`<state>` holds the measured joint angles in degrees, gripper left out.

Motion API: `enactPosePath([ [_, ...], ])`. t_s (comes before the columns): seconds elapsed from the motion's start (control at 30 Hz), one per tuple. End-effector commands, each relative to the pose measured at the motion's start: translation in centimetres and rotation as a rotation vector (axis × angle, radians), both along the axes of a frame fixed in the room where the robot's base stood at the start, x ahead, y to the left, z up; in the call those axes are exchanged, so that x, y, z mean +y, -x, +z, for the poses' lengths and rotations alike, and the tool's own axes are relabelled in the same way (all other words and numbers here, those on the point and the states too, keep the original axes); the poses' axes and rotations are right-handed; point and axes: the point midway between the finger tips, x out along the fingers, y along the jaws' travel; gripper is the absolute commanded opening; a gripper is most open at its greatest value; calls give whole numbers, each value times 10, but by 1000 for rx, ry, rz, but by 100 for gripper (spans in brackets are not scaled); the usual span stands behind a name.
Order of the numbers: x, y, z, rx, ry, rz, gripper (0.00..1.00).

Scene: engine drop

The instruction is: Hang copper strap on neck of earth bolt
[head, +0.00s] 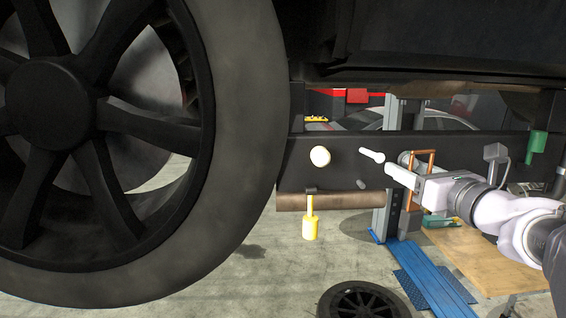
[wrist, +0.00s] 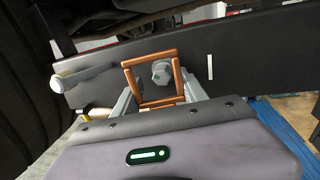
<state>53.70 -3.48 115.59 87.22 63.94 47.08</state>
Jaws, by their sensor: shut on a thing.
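The copper strap (head: 433,160) is an open rectangular loop, held upright at my gripper (head: 398,172). In the wrist view the strap (wrist: 128,80) stands between the fingers, and my gripper (wrist: 160,99) is shut on its lower part. A grey hex-headed bolt (wrist: 161,72), which looks like the earth bolt, shows through the loop on the dark beam. In the head view the bolt (head: 404,157) is partly hidden behind the strap and fingers. I cannot tell whether the loop is around its neck or only in front of its head.
A pale round-ended peg (head: 371,154) sticks out of the beam (head: 340,145) left of the strap; it also shows in the wrist view (wrist: 80,77). A green piece (head: 537,142) is at right.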

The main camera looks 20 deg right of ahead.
Motion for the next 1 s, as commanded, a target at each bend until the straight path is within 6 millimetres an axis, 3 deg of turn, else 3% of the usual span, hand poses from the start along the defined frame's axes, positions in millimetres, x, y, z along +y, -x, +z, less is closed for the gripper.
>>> enactPosePath([
  [0.03,3,-2,22,-41,15,8,9],
  [0.4,3,-3,22,-41,16,8,9],
  [1.0,-3,-27,13,-39,14,8,9],
])
